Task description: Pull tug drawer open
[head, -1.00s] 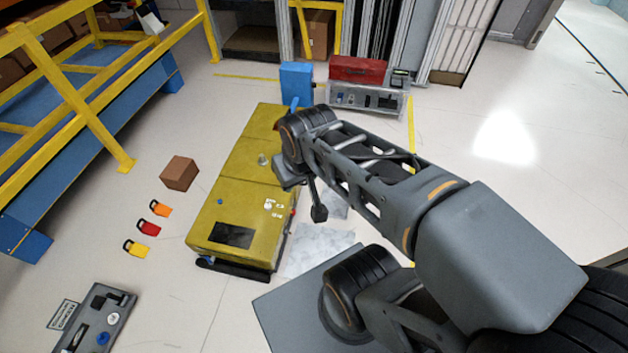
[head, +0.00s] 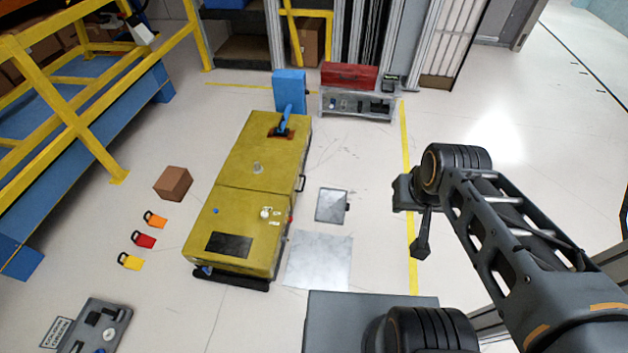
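The yellow tug (head: 240,200) is a long, low vehicle in the middle of the head view. A small dark handle (head: 300,184) shows on its right side. I cannot make out the outline of a drawer there. My gripper (head: 421,246) hangs in the air to the right of the tug, well apart from it, pointing down. It looks like one narrow dark shape, so its finger gap is not visible. Nothing can be seen held in it.
A red toolbox (head: 349,75) is behind.

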